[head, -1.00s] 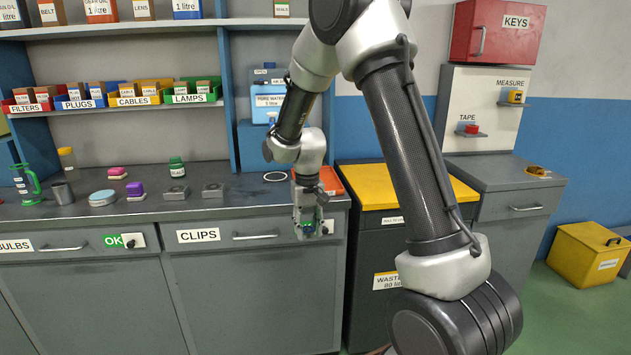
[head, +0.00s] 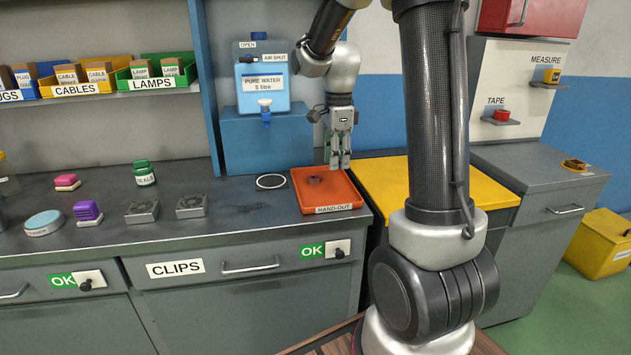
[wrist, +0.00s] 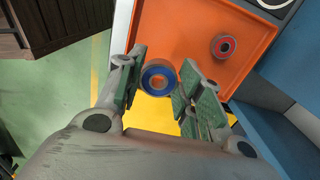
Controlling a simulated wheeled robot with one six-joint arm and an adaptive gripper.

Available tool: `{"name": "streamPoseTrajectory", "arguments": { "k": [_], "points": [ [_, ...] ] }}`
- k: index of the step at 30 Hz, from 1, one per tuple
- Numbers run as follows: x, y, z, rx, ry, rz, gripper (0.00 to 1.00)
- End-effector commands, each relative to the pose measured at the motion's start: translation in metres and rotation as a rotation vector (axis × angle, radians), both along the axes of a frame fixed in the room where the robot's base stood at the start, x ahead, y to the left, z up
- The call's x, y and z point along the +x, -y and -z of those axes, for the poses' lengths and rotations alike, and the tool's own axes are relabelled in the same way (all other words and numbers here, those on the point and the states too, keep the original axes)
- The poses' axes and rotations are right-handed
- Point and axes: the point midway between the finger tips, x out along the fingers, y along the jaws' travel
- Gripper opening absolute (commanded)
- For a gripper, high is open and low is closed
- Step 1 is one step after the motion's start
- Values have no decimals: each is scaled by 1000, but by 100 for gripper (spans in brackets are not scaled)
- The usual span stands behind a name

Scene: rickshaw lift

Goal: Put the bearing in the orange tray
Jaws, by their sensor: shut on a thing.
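My gripper (head: 340,164) is above the right part of the orange tray (head: 341,198), which is marked HAND-OUT and lies on the grey counter. In the wrist view my gripper (wrist: 157,88) is shut on a bearing with a blue ring (wrist: 158,78), held between the green-lined fingers. The held bearing is not clear in the head view. A second bearing, with a red ring (wrist: 223,46), lies inside the tray; in the head view it is a small grey ring (head: 314,180). The orange tray floor (wrist: 180,30) fills much of the wrist view.
A blue water container (head: 263,80) stands on a blue block behind the tray. A white ring (head: 271,181) lies left of the tray.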

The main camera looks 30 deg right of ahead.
Motion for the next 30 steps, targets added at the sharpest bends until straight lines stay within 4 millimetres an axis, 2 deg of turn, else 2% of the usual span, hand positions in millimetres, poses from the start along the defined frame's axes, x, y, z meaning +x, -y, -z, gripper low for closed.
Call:
{"name": "streamPoseTrajectory", "arguments": {
  "k": [9, 14, 21, 30],
  "points": [
    [-2, 1, 52, 0, -5, 27, 12],
    [-2, 1, 65, 1, -3, 25, 12],
    [-2, 1, 97, 0, -4, 24, 12],
    [-1, 1, 99, 0, -1, 24, 12]
  ]
}}
